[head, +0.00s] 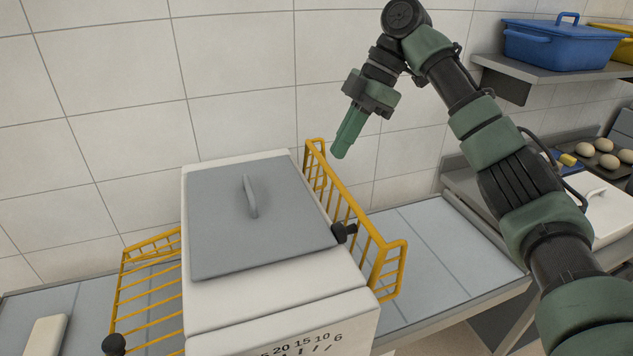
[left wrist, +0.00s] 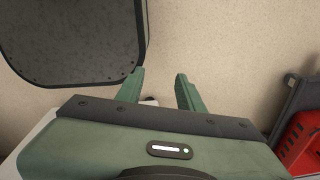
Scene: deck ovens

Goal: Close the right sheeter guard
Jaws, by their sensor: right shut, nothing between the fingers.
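The sheeter (head: 265,305) is a white machine with a grey lid and handle on top. Its right guard (head: 355,208), a yellow wire frame, stands steeply along the machine's right side above the grey belt; I cannot tell its exact angle. A black knob (head: 345,232) sits beside it. My right gripper (head: 342,150) is shut and empty, pointing down close to the guard's far upper end; I cannot tell if they touch. My left gripper (left wrist: 160,92) shows only in the left wrist view, open with nothing between its fingers.
The left guard (head: 145,290) slopes outward over the left belt. A shelf (head: 540,70) at right carries a blue lidded box (head: 555,45). A tray with dough balls (head: 608,161) lies at far right. A dark panel (left wrist: 75,40) and a red crate (left wrist: 303,140) show in the left wrist view.

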